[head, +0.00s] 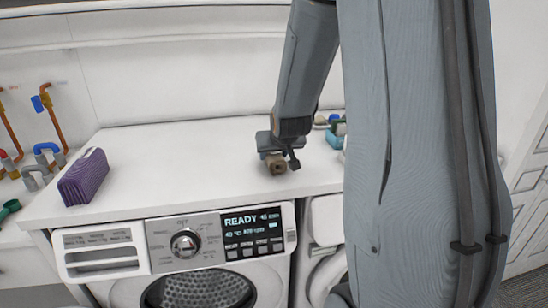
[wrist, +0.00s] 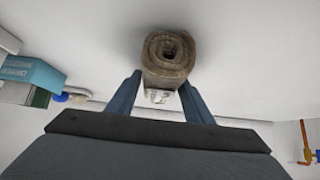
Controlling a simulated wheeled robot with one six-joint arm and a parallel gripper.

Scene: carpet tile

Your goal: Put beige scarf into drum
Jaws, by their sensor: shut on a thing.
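The beige scarf (head: 277,165) is rolled up, and my gripper (head: 279,157) is shut on it over the white countertop. In the wrist view the rolled scarf (wrist: 168,55) shows its spiral end, with a pale label below, between the two fingers of my gripper (wrist: 160,90). Whether the scarf touches the counter is hard to tell. The drum (head: 200,290) shows at the bottom of the head view, in the front of the washing machine (head: 110,237) below the counter. Only the upper part of the drum opening is in view.
A purple folded item (head: 83,178) lies on the left of the white countertop (head: 185,150). Pipes with coloured valves (head: 45,150) are at the far left. Blue and teal containers (head: 338,130) stand behind my arm. The middle of the counter is clear.

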